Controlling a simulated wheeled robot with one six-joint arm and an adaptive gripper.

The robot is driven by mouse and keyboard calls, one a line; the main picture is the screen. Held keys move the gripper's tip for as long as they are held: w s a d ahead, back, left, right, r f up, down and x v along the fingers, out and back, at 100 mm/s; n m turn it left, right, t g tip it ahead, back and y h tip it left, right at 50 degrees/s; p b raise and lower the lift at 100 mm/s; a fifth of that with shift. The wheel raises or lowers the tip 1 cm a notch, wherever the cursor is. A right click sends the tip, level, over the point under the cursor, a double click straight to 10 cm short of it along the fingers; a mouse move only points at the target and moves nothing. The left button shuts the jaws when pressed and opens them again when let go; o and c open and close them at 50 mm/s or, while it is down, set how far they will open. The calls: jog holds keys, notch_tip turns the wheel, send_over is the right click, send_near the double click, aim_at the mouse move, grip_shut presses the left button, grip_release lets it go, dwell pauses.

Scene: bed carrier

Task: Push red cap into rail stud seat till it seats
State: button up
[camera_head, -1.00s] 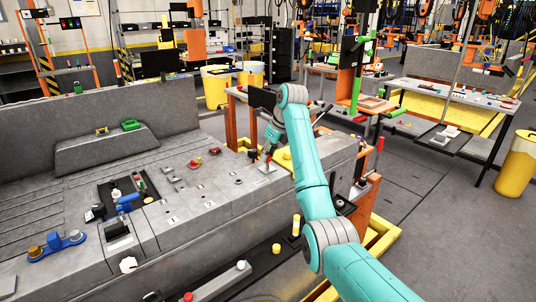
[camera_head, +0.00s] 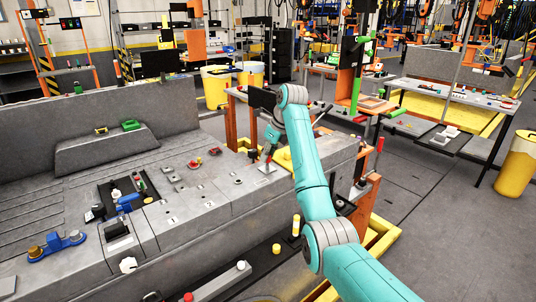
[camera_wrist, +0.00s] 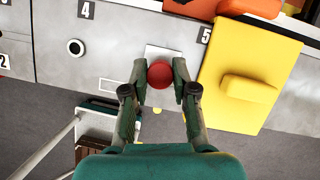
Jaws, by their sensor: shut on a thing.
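The red cap (camera_wrist: 160,75) shows as a round red top between my fingertips in the wrist view. My gripper (camera_wrist: 161,80) is shut on it, one finger on each side. A pale square plate (camera_wrist: 158,50) on the grey rail lies behind the cap, near label 5. The stud seat itself is hidden under the cap and fingers, so I cannot tell how deep the cap sits. In the head view my gripper (camera_head: 268,159) points down, close above the pale plate (camera_head: 264,169) on the rail's far right part.
A yellow block (camera_wrist: 250,87) lies right of my gripper in the wrist view. A round socket (camera_wrist: 75,47) is in the rail by label 4. In the head view a blue part (camera_head: 57,245) and several small parts stand along the grey bed to the left.

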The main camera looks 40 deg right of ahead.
jog(key=shift+f, duration=1.3)
jog(key=o, duration=0.8)
notch_tip(320, 180, up, 10)
jog(key=shift+f, duration=0.1)
